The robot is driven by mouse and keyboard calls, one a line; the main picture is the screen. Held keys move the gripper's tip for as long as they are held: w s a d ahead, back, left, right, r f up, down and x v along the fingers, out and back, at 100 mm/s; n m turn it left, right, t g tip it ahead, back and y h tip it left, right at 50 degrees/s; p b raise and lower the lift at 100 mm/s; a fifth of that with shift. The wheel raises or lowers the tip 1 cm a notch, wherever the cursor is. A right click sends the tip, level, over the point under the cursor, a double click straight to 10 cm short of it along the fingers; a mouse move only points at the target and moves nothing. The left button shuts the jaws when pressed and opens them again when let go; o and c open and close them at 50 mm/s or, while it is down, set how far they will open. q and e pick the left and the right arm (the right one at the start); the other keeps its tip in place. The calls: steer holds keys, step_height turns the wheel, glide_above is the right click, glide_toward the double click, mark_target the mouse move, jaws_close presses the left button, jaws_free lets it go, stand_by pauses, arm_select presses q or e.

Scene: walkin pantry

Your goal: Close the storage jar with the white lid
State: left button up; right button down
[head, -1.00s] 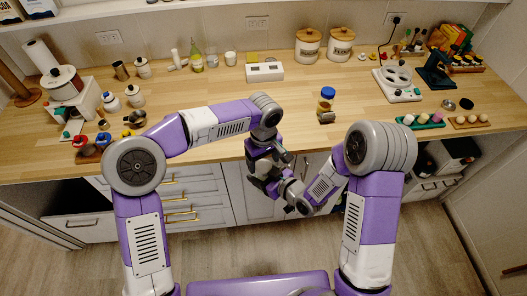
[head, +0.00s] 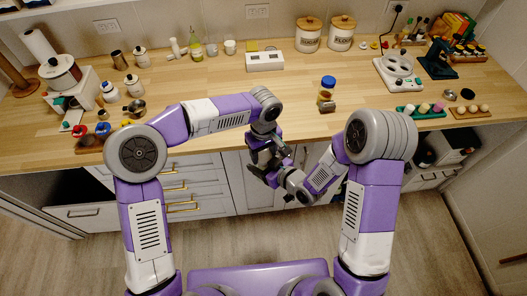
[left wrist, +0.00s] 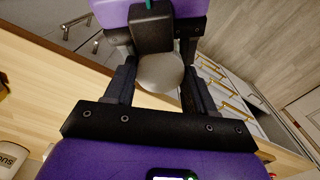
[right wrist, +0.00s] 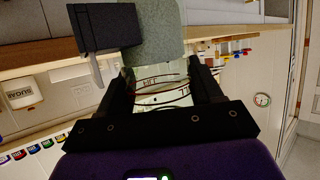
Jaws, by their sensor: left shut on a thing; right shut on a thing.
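My left gripper (head: 262,160) and my right gripper (head: 280,176) meet close together in front of the counter's front edge. In the left wrist view, my left gripper (left wrist: 160,90) is shut on a pale round disc that looks like the white lid (left wrist: 160,72). In the right wrist view, my right gripper (right wrist: 163,88) is shut on a clear piece with red and dark marks, which looks like the storage jar (right wrist: 150,86). A grey-green block shape lies just beyond it. In the head view the grippers hide both held things. I cannot tell whether lid and jar touch.
The wooden counter (head: 220,115) has clear room in its middle. A blue-capped jar (head: 327,90) stands right of centre. Two wooden-lidded canisters (head: 309,35) and a white box (head: 264,61) stand behind. A white hotplate device (head: 398,73) is at right. Drawers (head: 190,180) lie below.

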arm_select(q)
steer(key=m, duration=0.3)
steer(key=o, duration=1.2)
steer(key=shift+c, duration=0.2)
steer(key=shift+r, duration=2.3)
steer(key=shift+c, duration=0.3)
